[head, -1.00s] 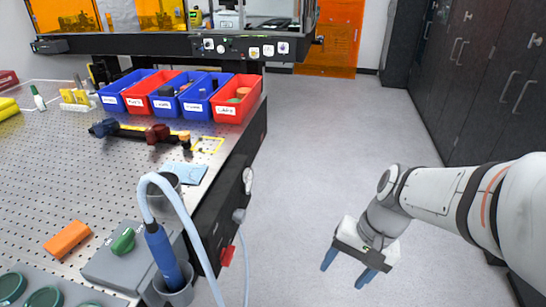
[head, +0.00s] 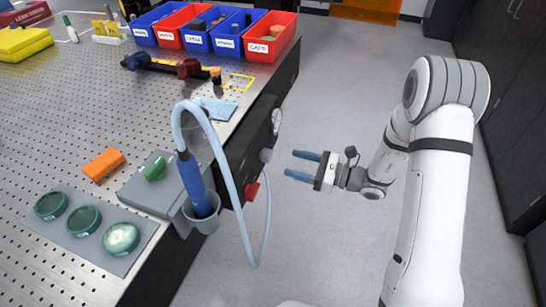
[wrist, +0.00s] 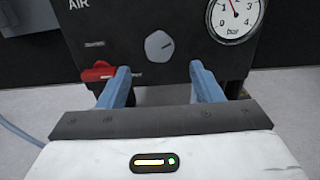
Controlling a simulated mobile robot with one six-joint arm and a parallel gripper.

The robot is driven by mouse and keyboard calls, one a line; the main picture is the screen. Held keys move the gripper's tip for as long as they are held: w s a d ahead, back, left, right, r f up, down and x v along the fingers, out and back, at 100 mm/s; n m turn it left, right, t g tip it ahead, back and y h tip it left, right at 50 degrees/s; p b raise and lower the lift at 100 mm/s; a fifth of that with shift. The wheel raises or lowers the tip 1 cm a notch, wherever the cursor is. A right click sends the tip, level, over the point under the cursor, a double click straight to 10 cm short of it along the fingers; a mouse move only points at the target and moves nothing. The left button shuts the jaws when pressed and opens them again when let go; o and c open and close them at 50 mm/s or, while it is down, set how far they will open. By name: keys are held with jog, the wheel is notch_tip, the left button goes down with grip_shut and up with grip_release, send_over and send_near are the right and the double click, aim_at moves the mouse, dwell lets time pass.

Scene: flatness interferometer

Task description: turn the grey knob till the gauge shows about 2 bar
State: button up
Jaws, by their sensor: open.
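The grey knob (wrist: 159,45) is on the dark air panel, with a dark mark pointing to its upper right. The gauge (wrist: 237,17) is up and right of it, its top cut off. Its needle points up and slightly left; the exact reading cannot be told. In the head view the knob (head: 266,155) and gauge (head: 276,120) are on the bench's right side. My gripper (head: 289,163) is open and points left at the panel. In the wrist view the knob appears between and above the fingertips (wrist: 160,72), apart from them.
A red lever (wrist: 98,72) is left of and below the knob, close to the left finger in the wrist view. A pale hose (head: 225,180) loops from a blue handled tool (head: 192,185) in a grey cup at the bench edge.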

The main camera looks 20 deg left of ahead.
aim_at(266, 155)
jog(key=a, duration=0.7)
jog(key=shift+w+a, duration=0.25)
jog(key=shift+w, duration=0.05)
jog(key=c, duration=1)
jog(key=shift+n+b, duration=0.6)
jog(key=shift+b, duration=0.05)
jog(key=o, duration=1)
jog(key=shift+d, duration=0.1)
